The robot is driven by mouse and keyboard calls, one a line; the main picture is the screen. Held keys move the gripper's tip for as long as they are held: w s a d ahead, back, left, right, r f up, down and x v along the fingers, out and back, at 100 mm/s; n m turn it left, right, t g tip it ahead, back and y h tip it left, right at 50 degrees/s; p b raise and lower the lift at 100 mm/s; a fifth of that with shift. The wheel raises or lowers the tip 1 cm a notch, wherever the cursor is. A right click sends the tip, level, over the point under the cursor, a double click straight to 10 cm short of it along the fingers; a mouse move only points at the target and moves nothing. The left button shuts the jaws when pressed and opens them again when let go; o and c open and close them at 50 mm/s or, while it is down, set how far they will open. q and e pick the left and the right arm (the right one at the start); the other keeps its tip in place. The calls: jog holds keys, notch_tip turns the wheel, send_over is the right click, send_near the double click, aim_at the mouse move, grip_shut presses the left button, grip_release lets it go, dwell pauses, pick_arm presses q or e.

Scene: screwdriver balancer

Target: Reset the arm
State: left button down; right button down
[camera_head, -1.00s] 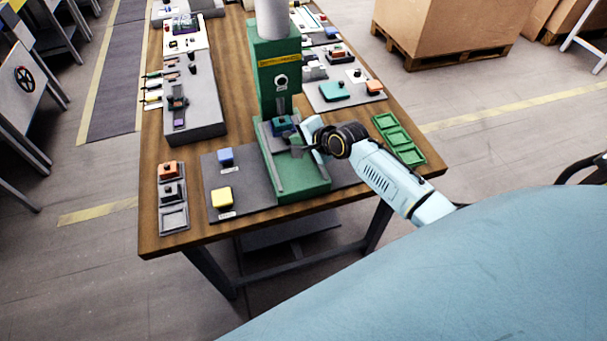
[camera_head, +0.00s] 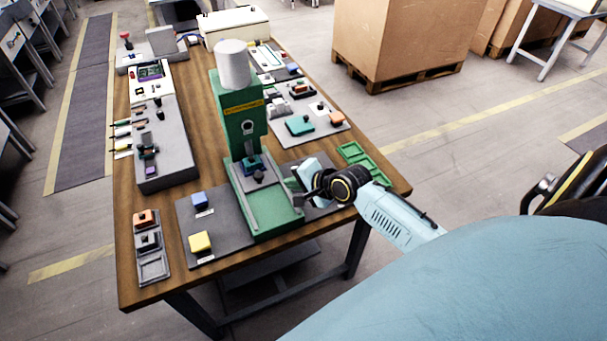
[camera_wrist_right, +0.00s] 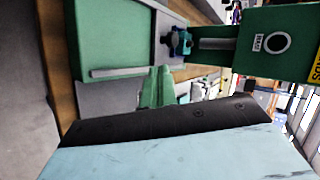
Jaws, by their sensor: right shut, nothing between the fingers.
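My right arm comes in from the right in the head view. Its gripper (camera_head: 298,192) is shut and empty, beside the right edge of the green press-like machine (camera_head: 240,125). A small dark blue part (camera_head: 252,164) sits on the machine's base below its column. In the right wrist view the green machine (camera_wrist_right: 115,40) and the blue part (camera_wrist_right: 178,42) show past the dark edge of my own wrist; the fingertips are hidden there. Whether the gripper touches the machine cannot be told. My left gripper is in neither view.
The wooden table (camera_head: 212,262) holds a yellow button box (camera_head: 200,242), a blue button box (camera_head: 199,201), a grey block (camera_head: 165,150) and green trays (camera_head: 365,160). A large cardboard box (camera_head: 400,38) stands on a pallet behind right.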

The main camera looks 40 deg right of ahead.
jog(key=s+a+r+n+g+h, duration=0.1)
jog(key=s+a+r+n+g, duration=0.2)
jog(key=s+n, duration=0.75)
jog(key=s+a+r+n+g+h, duration=0.15)
jog(key=s+a+n+g, duration=0.35)
jog(key=s, duration=1.1)
notch_tip(320, 180, down, 30)
jog(key=s+n+b, duration=0.1)
jog(key=n+b, duration=0.1)
jog(key=b, duration=0.4)
jog(key=s+d+f+b, duration=0.1)
jog(key=s+f+b, duration=0.2)
jog(key=s+f, duration=0.5)
jog(key=s+d+f+g+b, duration=0.1)
jog(key=s+d+f+b, duration=0.1)
jog(key=s+f, duration=0.7)
notch_tip(320, 180, down, 5)
jog(key=shift+f+b, duration=0.1)
jog(key=shift+b, duration=0.3)
jog(key=shift+h, duration=0.25)
